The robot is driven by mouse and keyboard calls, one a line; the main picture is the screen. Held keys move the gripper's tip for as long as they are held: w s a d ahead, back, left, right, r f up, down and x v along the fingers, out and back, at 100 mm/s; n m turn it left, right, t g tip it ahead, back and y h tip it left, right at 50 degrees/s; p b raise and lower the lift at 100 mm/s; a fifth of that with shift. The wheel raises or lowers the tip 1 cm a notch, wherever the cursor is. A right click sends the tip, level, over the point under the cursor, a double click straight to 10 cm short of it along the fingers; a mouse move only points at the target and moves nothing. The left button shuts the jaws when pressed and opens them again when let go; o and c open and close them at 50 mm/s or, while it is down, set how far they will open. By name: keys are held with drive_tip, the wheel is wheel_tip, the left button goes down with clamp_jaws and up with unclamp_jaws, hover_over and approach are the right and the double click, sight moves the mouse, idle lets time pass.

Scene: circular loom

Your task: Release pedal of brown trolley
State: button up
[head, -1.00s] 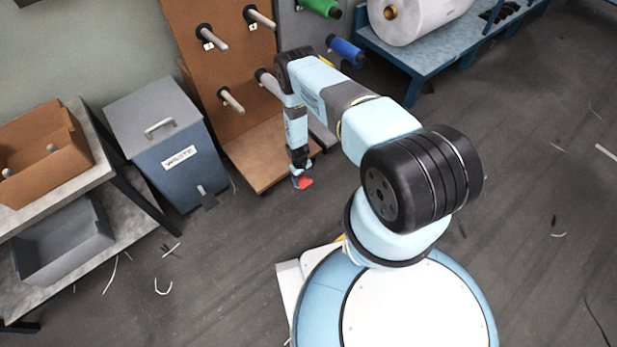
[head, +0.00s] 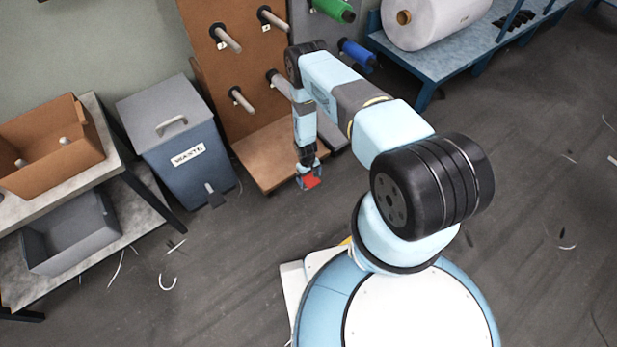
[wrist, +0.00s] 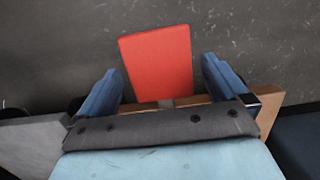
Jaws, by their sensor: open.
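The brown trolley (head: 218,85) stands upright at the back, with pegs on its panel and a flat base board at floor level. A red pedal (head: 312,181) shows at the front corner of its base, partly hidden by my gripper (head: 307,170). In the wrist view the red pedal (wrist: 157,62) is a flat plate sticking out beyond the trolley's base edge. My gripper's two blue fingers are spread, one on each side of the pedal, with gaps between. I cannot tell whether the gripper touches it or how high above it is.
A blue waste bin (head: 186,165) with a dark foot pedal stands left of the trolley. A grey trolley (head: 318,95) with green and blue spools stands beside it on the right. A shelf (head: 105,125) holds boxes at the left. The floor at right is open.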

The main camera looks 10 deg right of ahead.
wheel_tip(320, 180, up, 14)
drive_tip(key=w, duration=0.1)
drive_tip(key=shift+w+a+f, duration=0.25)
drive_tip(key=shift+w+a, duration=0.1)
drive_tip(key=shift+r, duration=0.1)
idle(0.7)
